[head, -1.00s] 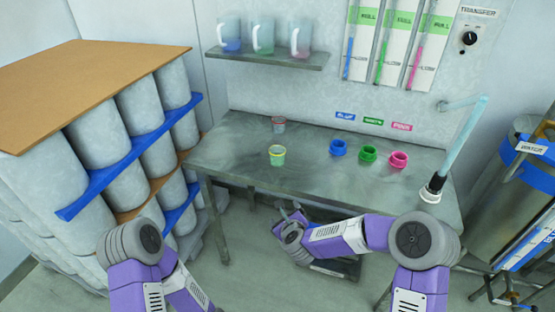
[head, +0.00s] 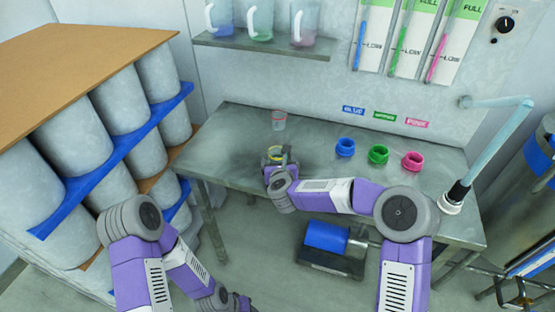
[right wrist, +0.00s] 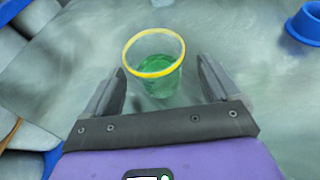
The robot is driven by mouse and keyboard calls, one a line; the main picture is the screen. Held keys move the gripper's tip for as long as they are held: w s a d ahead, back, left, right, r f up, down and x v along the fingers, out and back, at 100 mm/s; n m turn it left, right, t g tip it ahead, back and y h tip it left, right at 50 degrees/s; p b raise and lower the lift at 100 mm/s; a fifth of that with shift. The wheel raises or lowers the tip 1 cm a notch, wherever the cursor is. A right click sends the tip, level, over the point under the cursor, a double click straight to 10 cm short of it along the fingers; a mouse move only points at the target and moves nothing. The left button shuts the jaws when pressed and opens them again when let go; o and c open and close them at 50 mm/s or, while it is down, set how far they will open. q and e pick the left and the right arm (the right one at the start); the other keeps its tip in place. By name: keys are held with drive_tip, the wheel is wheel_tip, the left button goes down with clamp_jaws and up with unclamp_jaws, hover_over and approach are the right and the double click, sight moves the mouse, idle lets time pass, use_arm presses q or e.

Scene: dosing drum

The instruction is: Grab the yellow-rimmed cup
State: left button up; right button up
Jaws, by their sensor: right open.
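The yellow-rimmed cup (right wrist: 155,80) is clear with green contents. It stands upright on the bench; in the head view (head: 276,151) my right gripper partly hides it. My right gripper (head: 279,167) is open at the bench's front edge. In the right wrist view its two fingers (right wrist: 158,67) point at the cup, one on each side, with gaps between them and the cup. My left gripper (head: 236,303) is low at the bottom of the head view, below the bench, and its jaws are not clear.
A red-rimmed cup (head: 279,120) stands behind. Blue (head: 345,148), green (head: 378,155) and pink (head: 413,162) rings sit on the bench (head: 225,150) to the right. Handled jugs (head: 260,22) stand on a shelf above. A blue roller device (head: 326,238) is below the bench.

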sight(277, 155)
drive_tip(key=x, duration=0.4)
drive_tip(key=shift+a+f, duration=0.1)
drive_tip(key=shift+a, duration=0.05)
drive_tip(key=c, duration=1.1)
